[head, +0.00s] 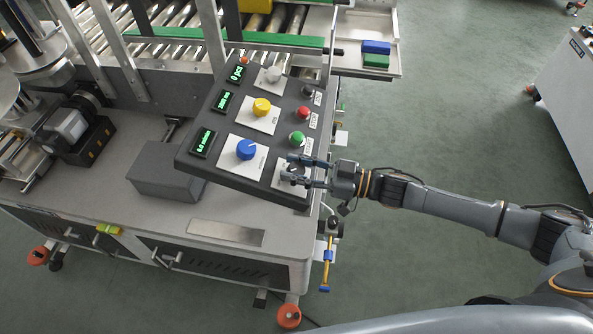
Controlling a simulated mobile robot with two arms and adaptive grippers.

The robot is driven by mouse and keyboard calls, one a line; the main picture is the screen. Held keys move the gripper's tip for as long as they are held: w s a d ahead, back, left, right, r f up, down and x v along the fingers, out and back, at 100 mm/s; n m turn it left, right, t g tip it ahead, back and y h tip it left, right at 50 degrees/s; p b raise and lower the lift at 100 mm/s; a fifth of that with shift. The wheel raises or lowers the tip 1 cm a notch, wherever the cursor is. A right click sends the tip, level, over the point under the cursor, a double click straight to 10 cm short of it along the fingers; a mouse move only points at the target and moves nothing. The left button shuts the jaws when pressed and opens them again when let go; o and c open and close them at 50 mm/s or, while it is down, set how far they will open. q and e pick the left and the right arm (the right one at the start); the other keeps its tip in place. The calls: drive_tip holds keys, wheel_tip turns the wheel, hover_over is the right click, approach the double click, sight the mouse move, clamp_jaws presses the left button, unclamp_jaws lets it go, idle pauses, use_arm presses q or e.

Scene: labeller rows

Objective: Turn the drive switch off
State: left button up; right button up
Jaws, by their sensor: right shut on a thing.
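A dark control panel (225,167) lies tilted on the machine's table. My right gripper (290,171) comes in from the right and is at the panel's near right corner, over a light plate (280,182). It is shut on a small switch there, mostly hidden between the fingers, so I cannot read its setting. The plate's label is too small to read, but this looks like the drive switch. My left gripper is not in view.
The panel also carries a blue knob (246,149), a yellow knob (262,107), a grey knob (273,74), a green button (297,138), a red button (303,112) and a black button (308,91). Green displays (202,142) are lit. A grey box (167,180) stands left of the panel.

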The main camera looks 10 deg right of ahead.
drive_tip(key=shift+n+g+y+b, duration=0.3)
drive_tip(key=shift+n+g+y, duration=0.1)
drive_tip(key=shift+n+g, duration=0.45)
drive_tip(key=o, duration=1.2)
drive_tip(key=v, duration=1.2)
drive_tip(key=shift+w, duration=0.15)
